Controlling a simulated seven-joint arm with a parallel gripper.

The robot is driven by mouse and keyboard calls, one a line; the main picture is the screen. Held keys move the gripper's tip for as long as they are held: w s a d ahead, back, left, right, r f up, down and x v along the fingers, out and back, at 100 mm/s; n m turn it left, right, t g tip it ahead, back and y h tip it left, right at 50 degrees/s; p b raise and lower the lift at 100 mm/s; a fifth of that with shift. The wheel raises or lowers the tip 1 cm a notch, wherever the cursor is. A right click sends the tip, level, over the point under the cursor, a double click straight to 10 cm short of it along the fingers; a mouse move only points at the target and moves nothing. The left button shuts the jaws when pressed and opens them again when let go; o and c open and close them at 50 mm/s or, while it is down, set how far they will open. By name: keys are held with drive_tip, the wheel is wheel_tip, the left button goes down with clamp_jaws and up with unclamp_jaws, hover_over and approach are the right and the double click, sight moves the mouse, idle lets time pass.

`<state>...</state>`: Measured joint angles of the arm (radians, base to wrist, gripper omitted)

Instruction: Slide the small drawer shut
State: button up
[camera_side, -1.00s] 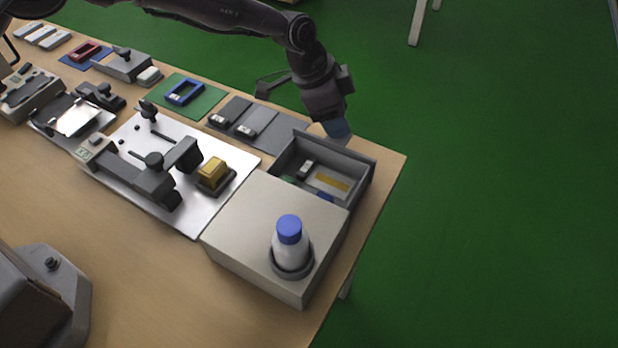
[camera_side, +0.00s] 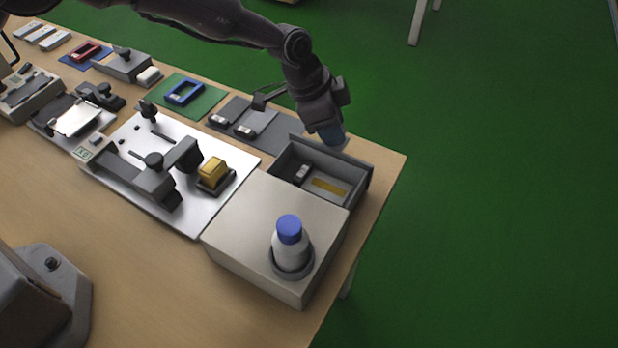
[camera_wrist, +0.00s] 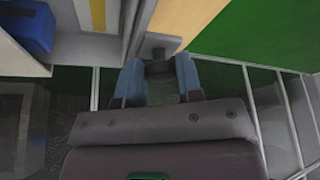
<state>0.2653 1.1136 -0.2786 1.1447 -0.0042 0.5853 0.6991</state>
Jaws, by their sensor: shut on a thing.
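The small grey drawer (camera_side: 338,166) stands partly open from the beige cabinet (camera_side: 248,212) in the side view. It holds a small dark and white item (camera_side: 302,172) and a yellow strip (camera_side: 330,186). My gripper (camera_side: 333,141) is at the drawer's outer front, at its upper end in the side view. In the wrist view my gripper (camera_wrist: 160,80) has its blue fingers on either side of the dark drawer handle (camera_wrist: 158,66), shut on it. The drawer's edge (camera_wrist: 122,45) shows beyond, with a blue item (camera_wrist: 30,25) at the upper left.
A white bottle with a blue cap (camera_side: 290,240) stands in a ring on the cabinet. A metal plate fixture (camera_side: 200,215) with a yellow block (camera_side: 213,168) stands left of the cabinet. Grey mats (camera_side: 262,122) lie behind the drawer. The table's right edge is close.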

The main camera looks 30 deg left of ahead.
drive_tip(key=shift+s, duration=5.05)
drive_tip(key=shift+s+d, duration=0.1)
drive_tip(key=shift+s, duration=0.1)
drive_tip(key=o, duration=0.5)
drive_tip(key=shift+w+r, duration=0.1)
drive_tip(key=shift+r, duration=2.4)
